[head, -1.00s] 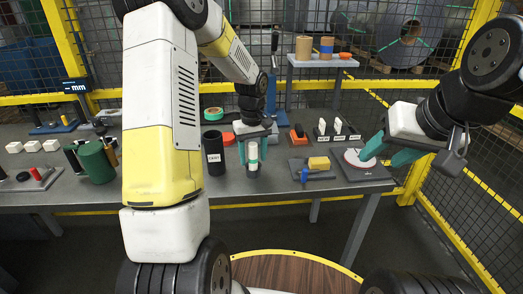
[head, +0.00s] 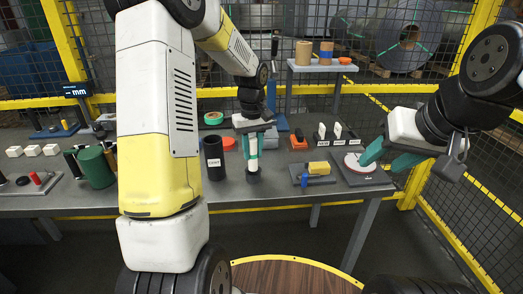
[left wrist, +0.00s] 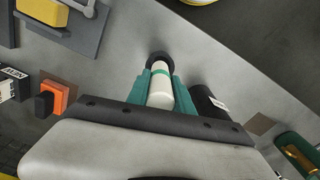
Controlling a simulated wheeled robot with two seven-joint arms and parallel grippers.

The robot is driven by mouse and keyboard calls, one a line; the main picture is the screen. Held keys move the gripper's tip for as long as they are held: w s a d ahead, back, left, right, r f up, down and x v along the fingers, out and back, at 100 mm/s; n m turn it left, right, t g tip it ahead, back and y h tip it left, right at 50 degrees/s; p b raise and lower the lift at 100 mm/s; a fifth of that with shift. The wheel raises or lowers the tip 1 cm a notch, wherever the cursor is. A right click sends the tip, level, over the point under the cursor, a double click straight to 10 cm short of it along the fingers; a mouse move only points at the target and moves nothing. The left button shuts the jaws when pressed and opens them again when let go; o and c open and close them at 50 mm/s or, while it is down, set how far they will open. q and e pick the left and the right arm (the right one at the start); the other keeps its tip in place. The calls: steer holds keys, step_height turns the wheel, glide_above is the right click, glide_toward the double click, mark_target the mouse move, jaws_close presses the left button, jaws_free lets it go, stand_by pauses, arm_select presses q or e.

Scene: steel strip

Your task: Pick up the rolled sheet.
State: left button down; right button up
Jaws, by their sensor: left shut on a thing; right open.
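The rolled sheet (head: 253,160) is a white upright roll with a green band. It also shows in the left wrist view (left wrist: 160,90), with its far end at a dark round base (left wrist: 158,60). That base shows below the roll in the head view (head: 253,177). My left gripper (head: 256,145) is shut on the roll, a green finger on each side, seen also in the left wrist view (left wrist: 161,85). I cannot tell whether the roll is clear of the base. My right gripper (head: 388,157) is open and empty at the table's right end.
A black labelled cylinder (head: 213,156) stands close left of the roll. A grey plate with a yellow block (head: 319,168) and a disc on a dark base (head: 361,162) lie to the right. A green cylinder (head: 96,167) stands far left. A raised shelf (head: 322,67) is behind.

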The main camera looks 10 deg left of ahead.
arm_select(q)
steer(key=s+d+r, duration=0.1)
steer(key=s+d, duration=0.3)
steer(key=s, duration=1.1)
steer(key=shift+s+d, duration=0.2)
steer(key=shift+r, duration=0.15)
